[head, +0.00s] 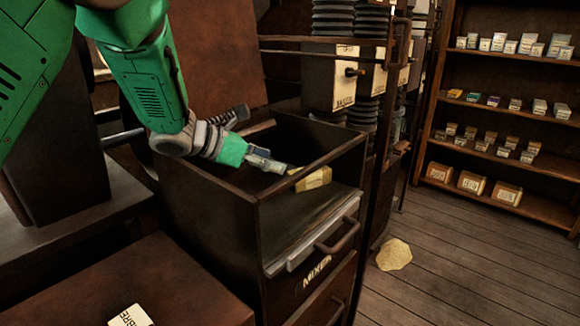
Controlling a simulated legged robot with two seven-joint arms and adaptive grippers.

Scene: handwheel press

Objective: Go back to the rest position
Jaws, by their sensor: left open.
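My left arm, green with grey joints, comes in from the upper left. My left gripper (280,167) is over the open-topped part of a dark cabinet labelled MIXER (225,222). It is open, with its fingertips close to a yellowish block (313,179) by the cabinet's inner edge. I cannot tell whether the fingertips touch the block. My right gripper is not in view.
A drawer handle (338,236) sticks out at the cabinet's front. A rack with pale boxes and black coils (340,77) stands behind it. Shelves of small boxes (510,102) are at the right. A flat yellowish piece (394,254) lies on the otherwise clear wooden floor (470,270).

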